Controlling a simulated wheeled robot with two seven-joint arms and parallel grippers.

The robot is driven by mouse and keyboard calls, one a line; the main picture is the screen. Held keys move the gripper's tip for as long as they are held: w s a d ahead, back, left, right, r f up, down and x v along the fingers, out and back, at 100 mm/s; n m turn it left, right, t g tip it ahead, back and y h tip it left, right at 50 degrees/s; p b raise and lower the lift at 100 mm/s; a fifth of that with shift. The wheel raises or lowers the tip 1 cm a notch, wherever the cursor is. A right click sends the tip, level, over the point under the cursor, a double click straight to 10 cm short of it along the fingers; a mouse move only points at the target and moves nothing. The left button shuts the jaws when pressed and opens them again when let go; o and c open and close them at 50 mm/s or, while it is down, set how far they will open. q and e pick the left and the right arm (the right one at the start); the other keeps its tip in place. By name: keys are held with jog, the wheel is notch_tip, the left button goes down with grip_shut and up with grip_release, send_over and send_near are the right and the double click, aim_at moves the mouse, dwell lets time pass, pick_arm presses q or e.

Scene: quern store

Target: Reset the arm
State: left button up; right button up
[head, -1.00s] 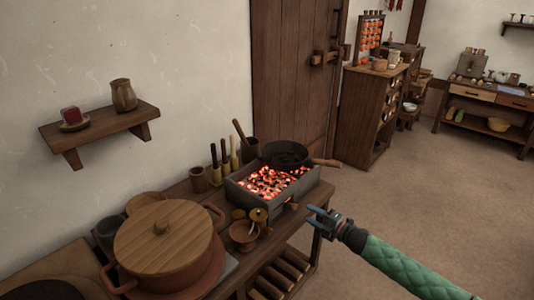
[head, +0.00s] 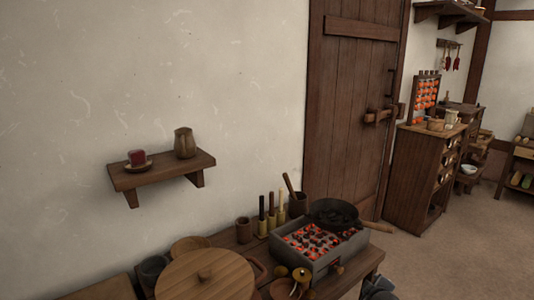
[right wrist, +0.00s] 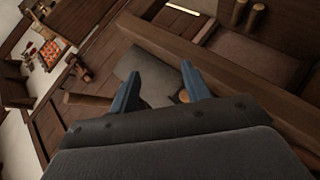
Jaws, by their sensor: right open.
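My right gripper (right wrist: 160,85) shows in the right wrist view with its two blue fingers apart and nothing between them. In the head view only a dark bit of my right gripper (head: 377,287) shows at the bottom edge, just right of the table that bears the brazier. Its fingers cannot be made out there. My left gripper is in neither view.
A brazier of glowing coals (head: 318,245) with a black pan (head: 334,213) on it stands on the table (head: 362,262). A lidded pot (head: 205,277) is at its left. A wall shelf (head: 160,174) holds a jug. Floor (head: 450,255) is open at right.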

jog(key=s+a+m+g+y+p, duration=0.1)
jog(key=s+a+m+g+p, duration=0.1)
jog(key=s+a, duration=0.6)
jog(key=s+a+m+g+y+p, duration=0.1)
jog(key=s+a+m+g, duration=0.15)
jog(key=s, duration=1.05)
jog(key=s+a+m+g+y+p, duration=0.1)
jog(key=s+a+g+p, duration=0.1)
jog(key=s+a, duration=0.65)
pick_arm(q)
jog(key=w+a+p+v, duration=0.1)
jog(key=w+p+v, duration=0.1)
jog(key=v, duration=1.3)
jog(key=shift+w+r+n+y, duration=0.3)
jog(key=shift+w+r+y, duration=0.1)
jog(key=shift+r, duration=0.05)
pick_arm(e)
jog(key=s+a+f+m+g+y, duration=0.1)
jog(key=s+f+g, duration=0.1)
jog(key=s, duration=1.3)
jog(key=shift+a+f+g, duration=0.2)
jog(key=shift+f+g, duration=0.15)
jog(key=shift+f, duration=0.35)
jog(key=shift+s+m, duration=0.1)
jog(key=shift+m, duration=0.15)
